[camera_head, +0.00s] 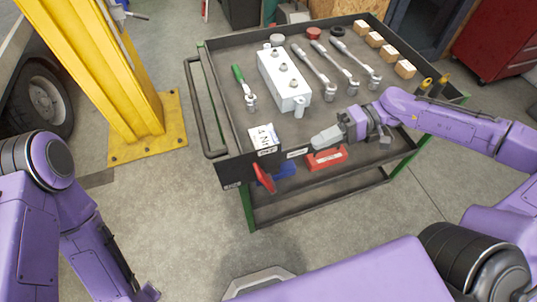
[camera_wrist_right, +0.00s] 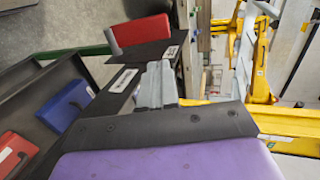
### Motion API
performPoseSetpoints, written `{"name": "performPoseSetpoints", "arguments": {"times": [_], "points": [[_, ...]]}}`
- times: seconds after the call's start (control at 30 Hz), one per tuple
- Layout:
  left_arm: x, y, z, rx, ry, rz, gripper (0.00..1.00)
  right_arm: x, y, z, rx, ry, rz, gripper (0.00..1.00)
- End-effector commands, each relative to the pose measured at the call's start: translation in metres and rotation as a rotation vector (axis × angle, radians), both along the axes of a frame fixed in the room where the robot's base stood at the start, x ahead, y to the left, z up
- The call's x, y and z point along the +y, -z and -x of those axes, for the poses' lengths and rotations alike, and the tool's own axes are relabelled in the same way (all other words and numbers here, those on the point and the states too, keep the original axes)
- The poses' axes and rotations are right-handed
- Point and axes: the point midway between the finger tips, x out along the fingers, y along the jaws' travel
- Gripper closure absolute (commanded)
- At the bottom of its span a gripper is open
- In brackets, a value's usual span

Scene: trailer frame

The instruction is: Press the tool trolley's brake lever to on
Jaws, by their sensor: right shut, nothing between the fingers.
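The tool trolley (camera_head: 222,119) stands in front of me. Its red brake lever (camera_head: 264,178) is at the near left of the trolley's front edge, tilted, its lower end hanging below the dark front panel. The lever also shows red in the right wrist view (camera_wrist_right: 140,30). Small white labels (camera_head: 297,153) sit on the panel near it; I cannot read them surely. My right gripper (camera_head: 318,140) is shut and empty at the front edge, to the right of the lever and apart from it. Its grey fingers show in the wrist view (camera_wrist_right: 155,86). My left arm is at lower left, its gripper out of view.
The tray holds a white metal block (camera_head: 284,82), a green-handled tool (camera_head: 243,84), several wrenches and wooden blocks (camera_head: 404,69). Red (camera_head: 326,159) and blue (camera_head: 284,171) boxes lie below. A yellow post (camera_head: 122,80) stands left. Floor before the trolley's left side is free.

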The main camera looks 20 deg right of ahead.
Motion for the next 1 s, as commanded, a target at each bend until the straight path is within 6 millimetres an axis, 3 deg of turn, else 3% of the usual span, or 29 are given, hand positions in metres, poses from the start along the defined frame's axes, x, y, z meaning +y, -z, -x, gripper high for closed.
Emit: {"name": "performPoseSetpoints", "arguments": {"times": [0.3,0.43,1.0], "points": [[0.000,0.000,0.000,0.001,0.000,0.000,0.57,0.001,-0.001,0.000,-0.008,-0.015,-0.001,1.00],[0.000,0.002,0.000,0.001,0.000,0.000,0.57,0.010,0.003,0.001,-0.004,-0.016,-0.001,1.00],[0.000,0.015,0.000,0.000,0.000,0.000,0.57,0.117,0.039,0.007,-0.003,-0.015,-0.001,1.00]]}}
